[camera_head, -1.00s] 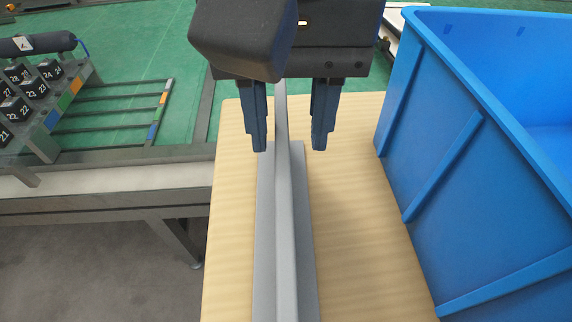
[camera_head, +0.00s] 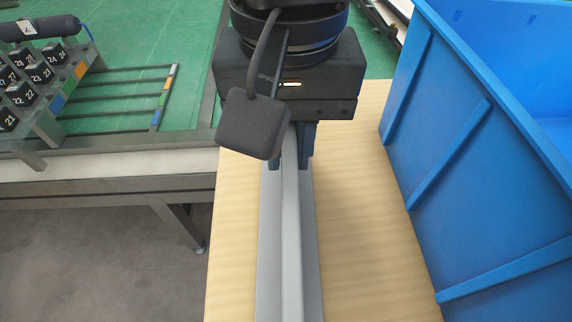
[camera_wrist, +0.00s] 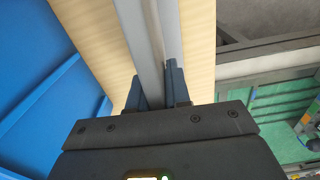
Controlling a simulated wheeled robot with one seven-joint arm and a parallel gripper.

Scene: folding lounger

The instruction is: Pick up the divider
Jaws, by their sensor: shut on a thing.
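The divider (camera_head: 291,240) is a long grey bar with an upright rib and flat flanges, lying lengthwise on the light wooden board (camera_head: 370,240). My gripper (camera_head: 291,160) is over its far end in the head view, with a blue finger on each side of the rib, shut on it. In the wrist view the divider (camera_wrist: 148,45) runs up between the fingers of my gripper (camera_wrist: 155,85). My wrist hides the divider's far end. The divider appears to be still on the board; any gap beneath it cannot be seen.
A large blue crate (camera_head: 455,150) stands close on the right. At the left is a metal frame (camera_head: 110,185) with a rack of numbered black blocks (camera_head: 30,75).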

